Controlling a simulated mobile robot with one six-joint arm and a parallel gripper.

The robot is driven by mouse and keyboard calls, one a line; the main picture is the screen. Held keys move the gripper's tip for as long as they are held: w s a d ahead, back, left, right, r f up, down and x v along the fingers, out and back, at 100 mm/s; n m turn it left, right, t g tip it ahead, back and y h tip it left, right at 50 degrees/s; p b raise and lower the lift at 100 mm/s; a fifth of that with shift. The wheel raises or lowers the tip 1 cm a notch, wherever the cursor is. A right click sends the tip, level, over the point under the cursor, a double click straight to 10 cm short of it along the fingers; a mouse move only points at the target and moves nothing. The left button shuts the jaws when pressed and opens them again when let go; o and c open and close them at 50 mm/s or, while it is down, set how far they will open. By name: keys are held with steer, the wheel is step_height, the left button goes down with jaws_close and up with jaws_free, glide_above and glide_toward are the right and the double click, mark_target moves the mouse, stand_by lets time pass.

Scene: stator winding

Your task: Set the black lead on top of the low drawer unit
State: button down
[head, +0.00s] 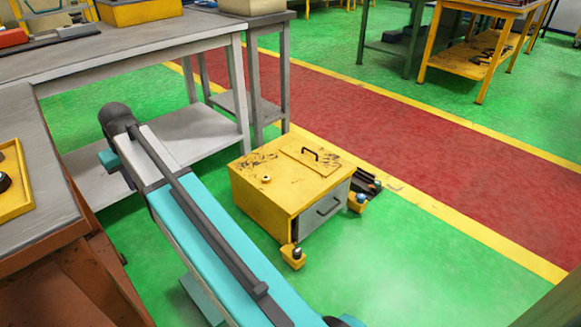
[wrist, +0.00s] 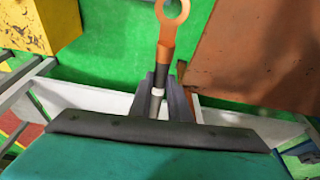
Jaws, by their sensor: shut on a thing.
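The black lead (wrist: 166,50) shows in the wrist view as a copper ring lug with a dark section and a white band below it. My gripper (wrist: 160,84) is shut on it, and the lug points up in the picture. The lower part of the lead is hidden by the gripper. The low drawer unit (head: 283,188) stands on the green floor in the head view. It is yellow, with a grey drawer front, a dark handle and a small black handle on its scuffed top. My gripper and the lead cannot be made out in the head view.
A grey workbench (head: 130,46) stands behind the unit. A brown bench (head: 45,190) with a yellow tray (head: 14,200) is at left. Open green floor and a red walkway (head: 440,138) lie at right. A yellow block (wrist: 38,25) shows in the wrist view.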

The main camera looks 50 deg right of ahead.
steer(key=s+d+f+p, duration=0.2)
steer(key=d+f, duration=0.1)
steer(key=d, duration=0.7)
steer(key=s+d+f+p, duration=0.2)
steer(key=d+f, duration=0.2)
steer(key=d, duration=0.5)
steer(key=s+d+f+p, duration=0.1)
steer(key=d+f+p, duration=0.15)
steer(key=d, duration=0.75)
steer(key=s+d+f+p, duration=0.2)
steer(key=s+d+f, duration=0.4)
steer(key=s+d, duration=0.4)
steer(key=s+d+f+p, duration=0.3)
steer(key=s+d+f, duration=0.2)
steer(key=s+d, duration=0.6)
steer(key=shift+s+d+f+m, duration=0.25)
steer(key=shift+d+f+m, duration=0.15)
steer(key=shift+d, duration=0.7)
steer(key=b, duration=0.2)
glide_above(283, 184)
steer(key=shift+f, duration=0.7)
steer(key=shift+f, duration=0.1)
